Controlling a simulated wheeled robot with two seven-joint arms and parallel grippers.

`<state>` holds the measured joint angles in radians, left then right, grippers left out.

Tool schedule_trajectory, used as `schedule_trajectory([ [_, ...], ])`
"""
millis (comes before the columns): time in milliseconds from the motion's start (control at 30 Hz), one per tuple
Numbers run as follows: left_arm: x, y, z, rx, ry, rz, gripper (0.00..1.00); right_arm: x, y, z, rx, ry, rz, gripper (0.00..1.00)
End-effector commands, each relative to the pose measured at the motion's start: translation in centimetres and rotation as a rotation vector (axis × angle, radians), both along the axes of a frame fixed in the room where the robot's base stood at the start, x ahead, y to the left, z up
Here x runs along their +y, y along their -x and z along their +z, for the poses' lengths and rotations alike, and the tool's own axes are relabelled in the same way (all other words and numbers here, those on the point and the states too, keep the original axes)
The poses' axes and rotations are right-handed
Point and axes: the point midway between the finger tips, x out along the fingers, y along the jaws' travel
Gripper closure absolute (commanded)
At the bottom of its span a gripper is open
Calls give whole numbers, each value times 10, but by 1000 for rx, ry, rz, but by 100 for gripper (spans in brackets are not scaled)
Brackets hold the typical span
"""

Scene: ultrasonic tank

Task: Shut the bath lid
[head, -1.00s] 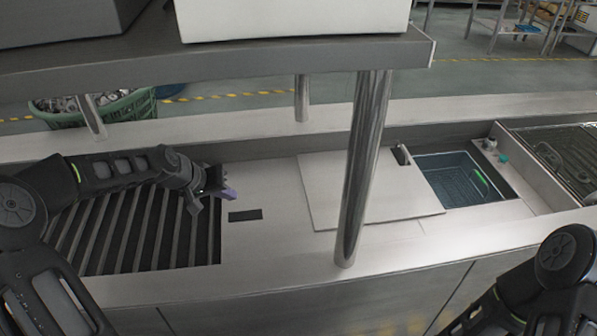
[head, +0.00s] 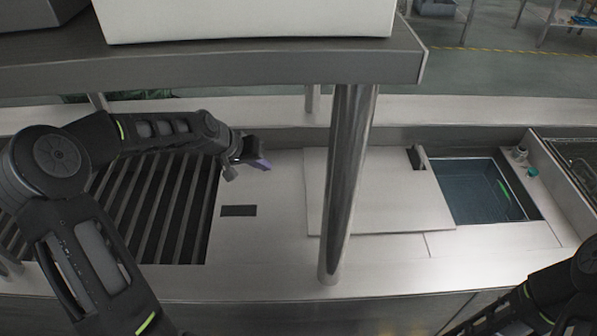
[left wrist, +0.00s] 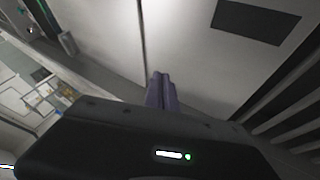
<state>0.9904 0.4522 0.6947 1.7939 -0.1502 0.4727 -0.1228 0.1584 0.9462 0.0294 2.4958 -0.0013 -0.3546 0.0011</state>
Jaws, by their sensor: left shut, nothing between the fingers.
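The bath lid (head: 400,195) is a flat pale panel lying on the counter, partly hidden by a metal post. A dark upright handle (head: 416,157) stands near its far right corner. The bath (head: 478,192) is an opening with bluish liquid to the right of the lid, and it is uncovered. My left gripper (head: 262,164), with purple fingers, is shut and empty to the left of the lid, apart from the handle. In the left wrist view its fingers (left wrist: 161,90) are together near the lid's edge, with the handle (left wrist: 68,43) at upper left. My right gripper is out of view.
The metal post (head: 345,185) holds up a shelf (head: 250,68) with a white box (head: 245,20) above the counter. A slatted grate (head: 165,205) is at left, and a dark rectangle (head: 238,210) lies between it and the lid.

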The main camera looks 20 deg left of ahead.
Motion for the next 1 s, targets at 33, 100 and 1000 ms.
schedule_trajectory([
  [33,0,0,0,0,0,0,100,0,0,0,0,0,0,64],
  [100,-1,-1,-1,0,1,0,100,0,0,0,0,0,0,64],
  [1000,-59,-65,-78,1,0,-4,100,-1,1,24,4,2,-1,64],
])
